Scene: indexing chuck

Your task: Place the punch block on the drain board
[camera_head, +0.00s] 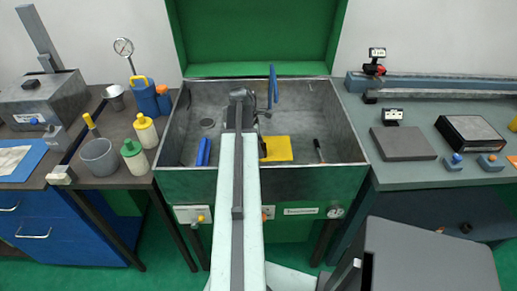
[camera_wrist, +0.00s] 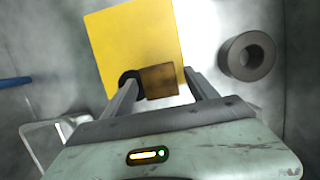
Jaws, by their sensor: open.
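A small brown block (camera_wrist: 159,82), which looks like the punch block, shows in the wrist view at the near edge of a yellow plate (camera_wrist: 132,42). The yellow plate may be the drain board; it also shows in the head view (camera_head: 277,149), inside the grey basin. My gripper (camera_wrist: 160,77) is open. Its two fingers stand apart on either side of the brown block, with a visible gap at each side. I cannot tell whether the block rests on the plate or beyond its edge.
A grey ring (camera_wrist: 249,56) lies right of the plate, and a dark round part (camera_wrist: 131,77) is by the left finger.

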